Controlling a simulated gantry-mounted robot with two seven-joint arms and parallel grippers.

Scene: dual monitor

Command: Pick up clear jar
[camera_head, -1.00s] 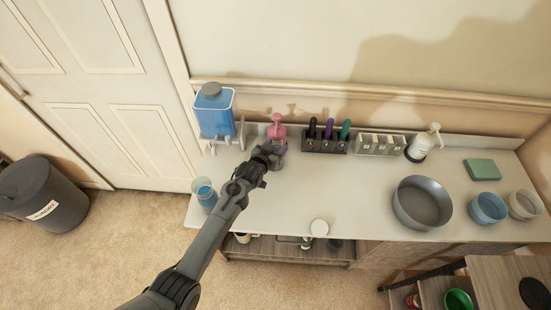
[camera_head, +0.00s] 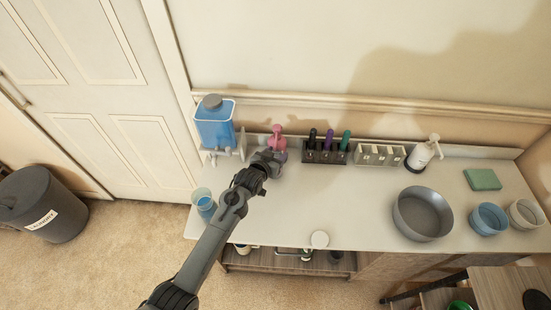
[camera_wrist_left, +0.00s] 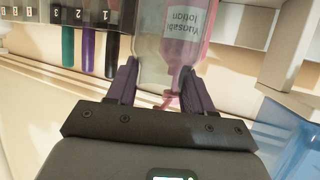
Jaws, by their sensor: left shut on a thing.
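A clear, see-through jar (camera_wrist_left: 148,55) shows between the fingers of my left gripper (camera_wrist_left: 160,88) in the left wrist view. The fingers are shut on its sides. A pink lotion bottle (camera_wrist_left: 183,55) shows behind or through the jar; I cannot tell how far apart they are. In the head view my left gripper (camera_head: 270,161) is over the back left of the counter, in front of the pink bottle (camera_head: 278,138). The gripper hides most of the jar there, so whether its base touches the counter cannot be told. My right gripper is not in view.
A blue container with a grey lid (camera_head: 214,125) stands left of the gripper. A blue-tinted cup (camera_head: 204,204) is at the counter's left end. A holder with dark, purple and green handles (camera_head: 326,153) is close on the right. The counter's middle (camera_head: 330,205) is clear.

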